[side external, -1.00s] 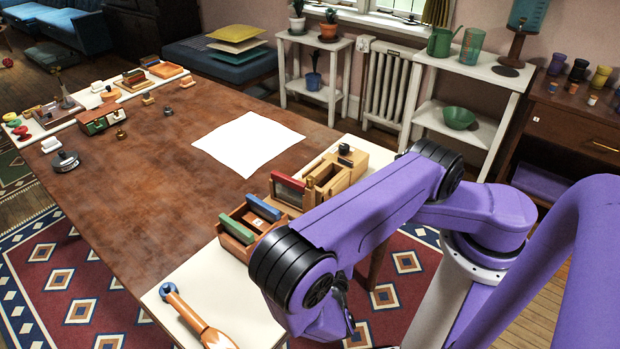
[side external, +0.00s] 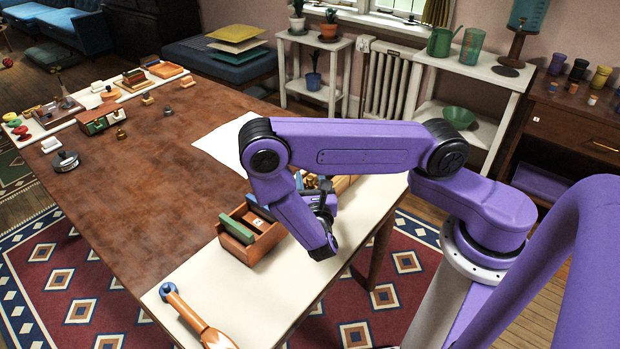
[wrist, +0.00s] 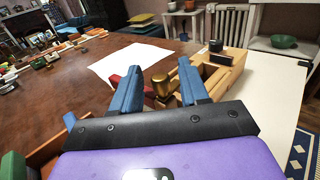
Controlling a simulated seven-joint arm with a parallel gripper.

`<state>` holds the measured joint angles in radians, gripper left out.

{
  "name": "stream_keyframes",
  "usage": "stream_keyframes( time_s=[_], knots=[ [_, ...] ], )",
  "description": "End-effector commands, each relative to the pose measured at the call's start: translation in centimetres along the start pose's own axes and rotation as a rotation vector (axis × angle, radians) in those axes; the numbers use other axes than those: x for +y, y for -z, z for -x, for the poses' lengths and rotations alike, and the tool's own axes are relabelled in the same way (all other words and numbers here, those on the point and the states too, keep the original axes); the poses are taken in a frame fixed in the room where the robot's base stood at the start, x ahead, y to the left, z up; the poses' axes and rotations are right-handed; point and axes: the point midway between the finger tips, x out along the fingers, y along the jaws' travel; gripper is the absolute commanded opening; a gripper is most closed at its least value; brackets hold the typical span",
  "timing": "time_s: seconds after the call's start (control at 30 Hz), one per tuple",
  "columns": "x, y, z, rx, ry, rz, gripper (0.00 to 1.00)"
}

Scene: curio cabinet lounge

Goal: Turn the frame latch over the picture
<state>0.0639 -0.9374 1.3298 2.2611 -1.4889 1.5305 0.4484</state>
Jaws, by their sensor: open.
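My gripper (wrist: 157,68) is open, with its two blue fingers on either side of a brass knob (wrist: 161,85) in the wrist view. The knob seems to be part of the frame latch; I cannot tell whether a finger touches it. A red frame part (wrist: 148,92) shows between the fingers beside the knob, mostly hidden by the left finger. The picture itself cannot be made out. In the side view my arm covers most of the frame, and only small brass and wooden parts (side external: 318,182) show past it.
A wooden box (wrist: 222,68) with a black knob stands just beyond the right finger. A wooden tray (side external: 250,243) with green and blue pieces is close by. An orange-handled tool (side external: 197,318) lies at the near table end. A white sheet (side external: 215,143) lies mid-table.

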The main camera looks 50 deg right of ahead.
Motion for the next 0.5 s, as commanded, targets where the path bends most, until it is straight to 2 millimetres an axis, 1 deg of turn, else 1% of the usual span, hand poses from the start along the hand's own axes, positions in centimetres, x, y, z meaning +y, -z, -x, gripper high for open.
stream_keyframes(
  time_s=[0.03, 0.13, 0.4, 0.43, 0.47, 0.5],
  knots=[
    [-0.07, -0.01, -0.39, 0.000, 0.003, -0.001, 0.44],
    [-0.02, -0.02, -0.75, -0.001, 0.000, 0.000, 0.44],
    [-0.01, -0.02, -0.85, -0.001, 0.000, 0.000, 0.44],
    [-0.01, -0.02, -0.85, -0.001, 0.000, 0.000, 0.38],
    [-0.01, -0.02, -0.85, -0.001, 0.000, 0.000, 0.28],
    [-0.01, -0.02, -0.84, -0.001, 0.000, 0.000, 0.15]
  ],
)
